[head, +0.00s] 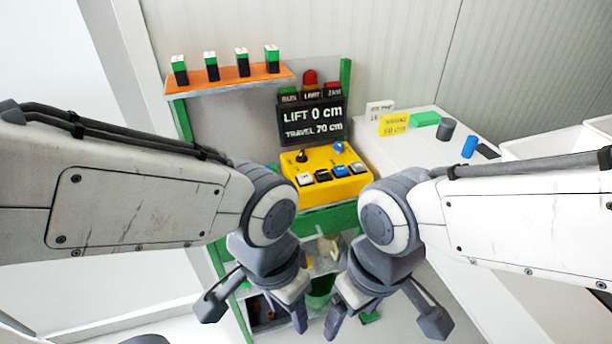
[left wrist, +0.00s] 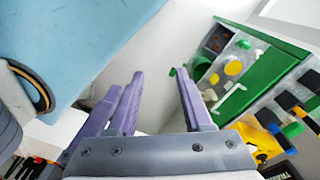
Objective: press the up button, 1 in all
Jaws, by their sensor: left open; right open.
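The yellow control box (head: 325,187) stands below the display in the head view. Labels are too small to read, so I cannot tell which is the up button. My left gripper (head: 292,305) is open and empty, below and nearer than the box; its spread purple fingers (left wrist: 158,95) show in the left wrist view. My right gripper (head: 347,308) is open and empty beside it. Neither touches the box.
An orange shelf (head: 228,82) holds several green-and-black blocks. A white table (head: 400,150) at right bears a green block (head: 425,119) and cylinders.

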